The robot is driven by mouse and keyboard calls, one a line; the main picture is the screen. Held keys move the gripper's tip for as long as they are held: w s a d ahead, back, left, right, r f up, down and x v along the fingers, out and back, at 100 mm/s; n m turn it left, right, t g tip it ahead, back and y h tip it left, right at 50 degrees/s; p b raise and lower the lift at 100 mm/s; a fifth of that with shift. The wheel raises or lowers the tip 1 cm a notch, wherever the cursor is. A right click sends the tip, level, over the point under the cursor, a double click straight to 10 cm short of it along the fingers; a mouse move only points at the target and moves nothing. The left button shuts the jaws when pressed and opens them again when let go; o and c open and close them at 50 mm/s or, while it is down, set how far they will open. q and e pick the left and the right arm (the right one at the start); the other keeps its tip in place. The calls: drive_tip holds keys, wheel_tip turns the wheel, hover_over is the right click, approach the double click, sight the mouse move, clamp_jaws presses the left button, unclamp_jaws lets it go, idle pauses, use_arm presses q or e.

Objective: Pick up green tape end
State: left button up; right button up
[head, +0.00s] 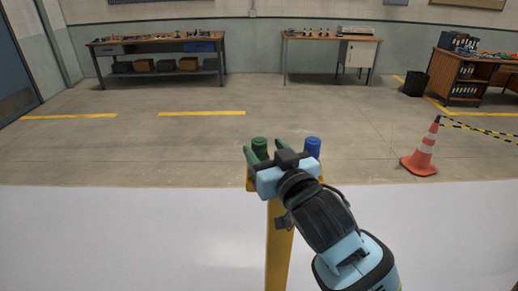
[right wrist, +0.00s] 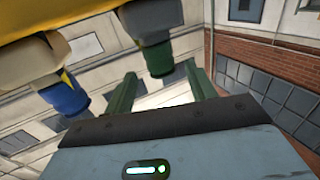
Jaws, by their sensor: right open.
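The green tape end (head: 259,144) is a short dark green cylinder at the left of the yellow stand. In the right wrist view the green end (right wrist: 157,57) hangs from a grey-beige holder below the yellow bar. My right gripper (head: 263,149) is open, its two green fingers pointing away on either side of the green end in the head view. In the right wrist view the fingers (right wrist: 161,72) stand apart, with the green end near the gap between their tips; contact cannot be told. My left gripper is not in view.
A blue end (head: 313,146) sits right of the green one; it also shows in the right wrist view (right wrist: 66,96). The yellow post (head: 278,250) stands below my gripper. An orange cone (head: 424,153) with striped tape stands at the right. Workbenches (head: 158,46) line the back wall; the floor between is clear.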

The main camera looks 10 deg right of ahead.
sight(256, 140)
drive_tip(key=shift+w+a+f, duration=0.1)
drive_tip(key=shift+w+a, duration=0.1)
drive_tip(key=shift+w, duration=0.7)
drive_tip(key=shift+w+a+f, duration=0.1)
drive_tip(key=shift+w+a, duration=0.05)
drive_tip(key=shift+w, duration=0.7)
drive_tip(key=shift+w+a+f, duration=0.1)
drive_tip(key=shift+w+a, duration=0.1)
drive_tip(key=shift+w, duration=0.7)
clamp_jaws()
drive_tip(key=shift+r, duration=0.15)
